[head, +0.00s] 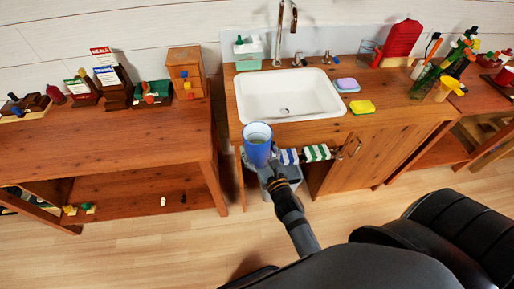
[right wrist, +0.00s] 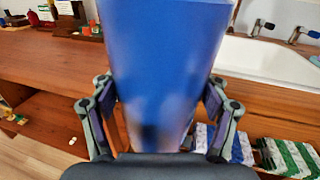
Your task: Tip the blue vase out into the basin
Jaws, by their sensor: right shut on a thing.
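The blue vase (head: 257,146) is upright or nearly so, with its open mouth facing up toward the head camera. It is held in front of the washstand, just off the front left corner of the white basin (head: 258,97). My right gripper (head: 267,170) is shut on the vase, with a finger on each side of it in the right wrist view (right wrist: 160,110). The vase (right wrist: 165,60) fills the middle of that view and hides part of the counter. The basin (right wrist: 265,60) shows to its right there. The basin looks empty. My left gripper does not show.
A faucet (head: 281,40) rises behind the basin. A purple soap on a dish (head: 347,85) and a yellow sponge (head: 362,107) lie right of it. A wooden table (head: 110,140) stands left, and bottles (head: 425,80) crowd the right.

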